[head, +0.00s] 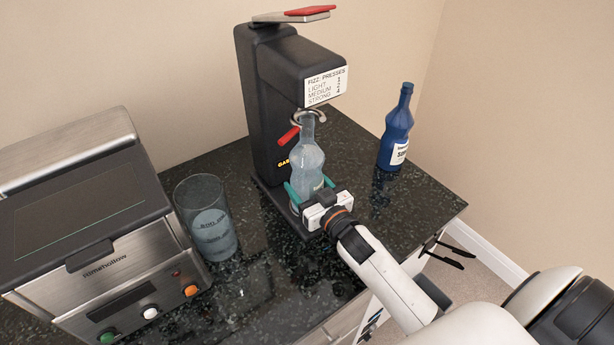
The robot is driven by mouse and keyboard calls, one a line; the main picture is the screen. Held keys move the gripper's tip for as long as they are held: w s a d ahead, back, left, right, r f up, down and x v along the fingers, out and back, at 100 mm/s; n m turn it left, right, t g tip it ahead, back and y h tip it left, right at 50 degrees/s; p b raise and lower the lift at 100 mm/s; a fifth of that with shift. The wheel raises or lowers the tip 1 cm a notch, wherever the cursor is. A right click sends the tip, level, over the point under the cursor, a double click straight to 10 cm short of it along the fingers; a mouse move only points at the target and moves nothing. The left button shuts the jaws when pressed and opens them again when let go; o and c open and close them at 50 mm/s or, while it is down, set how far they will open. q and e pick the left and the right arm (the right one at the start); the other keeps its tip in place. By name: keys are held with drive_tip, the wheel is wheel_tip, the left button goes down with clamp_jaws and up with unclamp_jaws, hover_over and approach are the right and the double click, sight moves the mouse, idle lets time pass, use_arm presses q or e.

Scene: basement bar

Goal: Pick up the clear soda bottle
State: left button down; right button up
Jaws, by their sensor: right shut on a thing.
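The clear soda bottle (307,158) stands upright at the black soda machine (262,100), below its overhanging head. A metal ring with a red lever (288,136) is at the bottle's neck. My right gripper (309,190) comes in from the lower right and is shut on the bottle's lower body, with a teal finger on each side. The gripper hides part of the bottle's base, so I cannot tell whether it touches the machine's foot. My left gripper is not in view.
A glass measuring beaker (207,220) stands left of the machine. A steel appliance (90,235) with knobs fills the left. A blue bottle (396,130) stands back right. The dark speckled counter (255,285) is clear in front.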

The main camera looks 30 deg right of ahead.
drive_tip(key=c, duration=0.6)
drive_tip(key=shift+r, duration=0.15)
drive_tip(key=shift+c, duration=0.2)
